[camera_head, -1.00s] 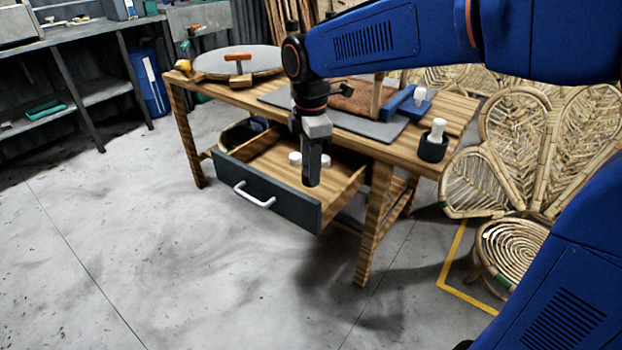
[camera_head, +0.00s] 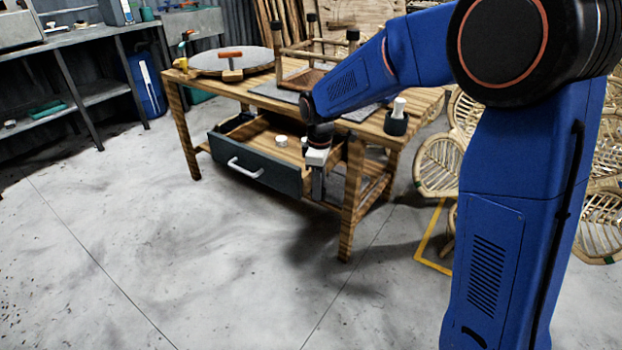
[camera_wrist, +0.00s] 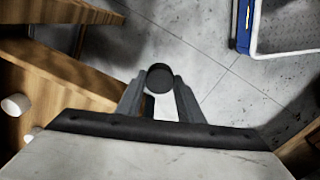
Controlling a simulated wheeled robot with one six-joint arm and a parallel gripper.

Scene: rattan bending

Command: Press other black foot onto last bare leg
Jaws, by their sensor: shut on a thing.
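My gripper (camera_head: 318,184) points down in front of the bench, just right of the open drawer. In the wrist view its fingers (camera_wrist: 160,92) are shut on a round black foot (camera_wrist: 159,77). The foot is too small to make out in the head view. A stool frame (camera_head: 292,50) stands legs-up on the bench. Black feet show on the tips of three legs: the left one (camera_head: 275,23), the far one (camera_head: 311,17) and the right one (camera_head: 353,34). My arm covers the stool's near side, so a bare leg cannot be seen.
The workbench (camera_head: 228,86) has an open drawer (camera_head: 232,158) with a white piece (camera_head: 281,141) inside. A dark cup with a white bottle (camera_head: 397,117) stands at the bench's right end. Woven rattan chairs (camera_head: 440,165) stand at right. The floor in front is clear.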

